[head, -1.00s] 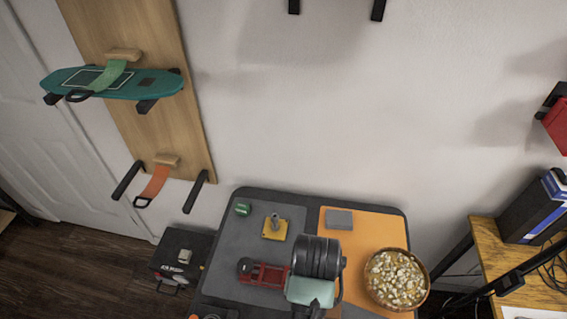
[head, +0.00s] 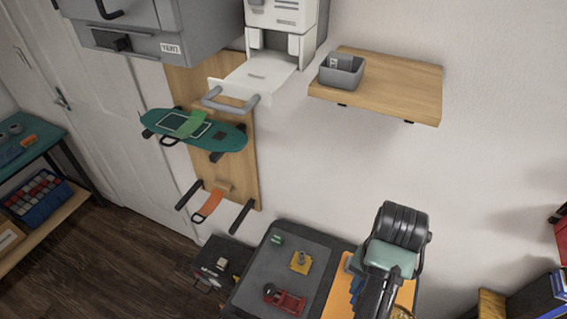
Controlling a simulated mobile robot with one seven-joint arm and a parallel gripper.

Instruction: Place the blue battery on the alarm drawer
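A small blue object (head: 356,287), perhaps the blue battery, shows beside my arm over the orange mat (head: 405,296). It is partly covered by my arm, and I cannot tell whether it is held or resting on the mat. A white device on the wall has its flat drawer (head: 258,78) pulled out, with a grey handle in front. No label on it is readable, so I cannot confirm it is the alarm drawer. Its drawer surface looks bare. My arm is over the table's right side, and my gripper fingers are hidden behind it.
A wall shelf (head: 414,86) holds a grey bin (head: 341,71). A grey cabinet (head: 185,35) hangs left of the white device. A teal skateboard (head: 222,136) hangs below. The table's grey mat (head: 262,279) holds a red tool (head: 286,301), a yellow part (head: 300,262) and a green piece (head: 277,239).

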